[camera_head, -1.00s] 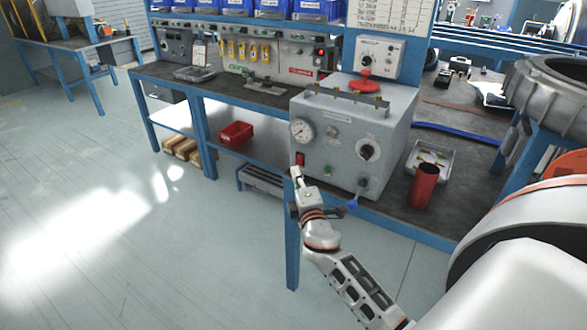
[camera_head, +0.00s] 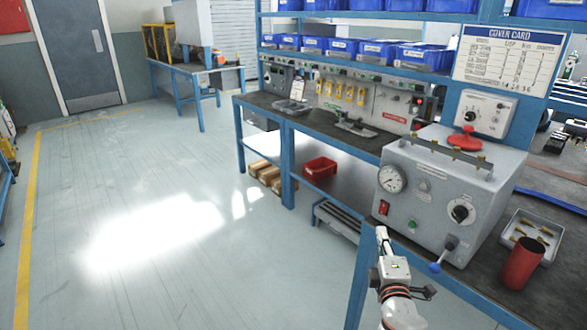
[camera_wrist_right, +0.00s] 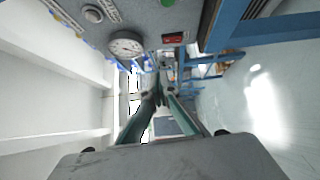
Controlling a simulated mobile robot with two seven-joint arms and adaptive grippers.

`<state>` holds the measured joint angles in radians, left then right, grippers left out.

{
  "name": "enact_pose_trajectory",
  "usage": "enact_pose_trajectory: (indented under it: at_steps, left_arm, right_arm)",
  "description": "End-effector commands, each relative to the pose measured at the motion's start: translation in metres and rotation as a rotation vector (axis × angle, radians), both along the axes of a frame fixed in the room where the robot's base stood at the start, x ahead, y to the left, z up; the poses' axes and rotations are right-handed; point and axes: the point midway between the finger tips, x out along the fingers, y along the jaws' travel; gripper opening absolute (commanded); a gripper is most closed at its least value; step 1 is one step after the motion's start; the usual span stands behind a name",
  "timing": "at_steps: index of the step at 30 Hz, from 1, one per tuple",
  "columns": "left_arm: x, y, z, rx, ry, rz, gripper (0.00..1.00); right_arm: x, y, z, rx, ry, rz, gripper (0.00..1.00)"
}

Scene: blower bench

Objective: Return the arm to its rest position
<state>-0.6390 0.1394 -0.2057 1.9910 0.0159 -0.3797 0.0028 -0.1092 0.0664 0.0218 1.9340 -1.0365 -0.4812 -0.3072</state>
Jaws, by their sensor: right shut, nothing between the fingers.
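My right gripper (camera_head: 382,234) shows at the lower right of the head view, in front of the bench's front edge and just below the red switch of the grey gauge box (camera_head: 455,180). Its fingers are together and hold nothing. In the right wrist view the closed fingers (camera_wrist_right: 160,97) point away from the camera, with the box's round gauge (camera_wrist_right: 126,44) and red switch (camera_wrist_right: 173,38) beyond them. I cannot tell the exact gap between the gripper and the box. My left gripper is not in view.
Open floor (camera_head: 140,180) lies to the left.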

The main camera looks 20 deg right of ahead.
Motion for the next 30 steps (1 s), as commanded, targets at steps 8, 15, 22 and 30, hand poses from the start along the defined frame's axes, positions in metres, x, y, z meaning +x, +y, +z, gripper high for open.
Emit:
enact_pose_trajectory:
  at_steps: [8, 15, 22, 30]
  left_arm:
    - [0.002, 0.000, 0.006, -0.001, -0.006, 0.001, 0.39]
    - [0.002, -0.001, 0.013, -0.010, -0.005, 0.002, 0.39]
    - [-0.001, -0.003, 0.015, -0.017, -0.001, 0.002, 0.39]
    - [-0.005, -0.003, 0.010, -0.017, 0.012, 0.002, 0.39]
  right_arm:
    - [-0.027, 0.034, -0.059, 0.236, 0.071, 0.087, 0.00]
    - [-0.118, 0.116, -0.167, 0.809, 0.245, 0.175, 0.00]
    - [-0.211, 0.183, -0.224, 1.278, 0.384, 0.129, 0.00]
    - [-0.247, 0.207, -0.238, 1.458, 0.429, 0.083, 0.00]
